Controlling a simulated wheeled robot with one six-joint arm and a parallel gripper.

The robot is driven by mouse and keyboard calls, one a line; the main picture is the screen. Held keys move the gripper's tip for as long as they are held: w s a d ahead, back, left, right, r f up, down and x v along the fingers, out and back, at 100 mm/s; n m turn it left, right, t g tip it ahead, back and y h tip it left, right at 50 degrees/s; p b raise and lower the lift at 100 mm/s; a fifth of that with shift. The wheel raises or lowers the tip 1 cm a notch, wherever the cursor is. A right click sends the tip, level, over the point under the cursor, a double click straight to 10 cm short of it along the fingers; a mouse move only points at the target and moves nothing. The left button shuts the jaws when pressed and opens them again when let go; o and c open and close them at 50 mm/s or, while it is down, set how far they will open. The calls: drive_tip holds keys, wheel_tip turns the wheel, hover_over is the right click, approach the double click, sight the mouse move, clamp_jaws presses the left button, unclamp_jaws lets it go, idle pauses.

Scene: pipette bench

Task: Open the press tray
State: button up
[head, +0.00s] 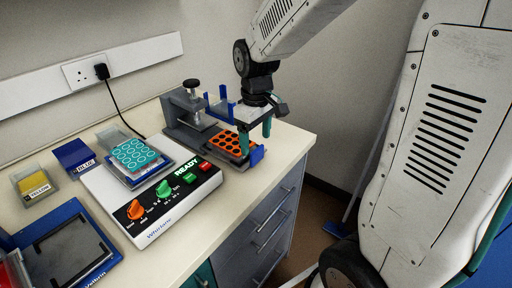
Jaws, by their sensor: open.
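The press (178,112) is a grey stand with a black knob on top, at the back right of the bench. Its press tray (222,139), low and holding an orange plate with round holes, lies at its front right. A blue end piece (257,156) is at the tray's right end, near the bench edge. My gripper (255,141) points down over this right end, with teal fingers apart and nothing seen between them. The fingers cover part of the tray's end, and I cannot tell whether they touch it.
A white device (148,221) marked READY, with knobs and buttons, stands left of the tray with a teal-topped rack (135,154) on it. Blue upright holders (219,104) stand behind the tray. Yellow (33,188) and blue (75,156) boxes are at left. The bench ends just right of the tray.

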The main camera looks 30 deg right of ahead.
drive_tip(key=shift+r, duration=1.65)
drive_tip(key=shift+s+f+m, duration=0.1)
drive_tip(key=shift+s+m, duration=0.2)
drive_tip(key=s+a+r+m, duration=0.1)
drive_tip(key=s+r+m, duration=0.1)
drive_tip(key=s, duration=0.8)
drive_tip(key=s+a+r+m+t, duration=0.1)
drive_tip(key=s+r, duration=0.3)
drive_tip(key=s, duration=0.6)
drive_tip(key=shift+s+a+m, duration=0.15)
drive_tip(key=shift+m, duration=0.35)
drive_tip(key=shift+r, duration=0.1)
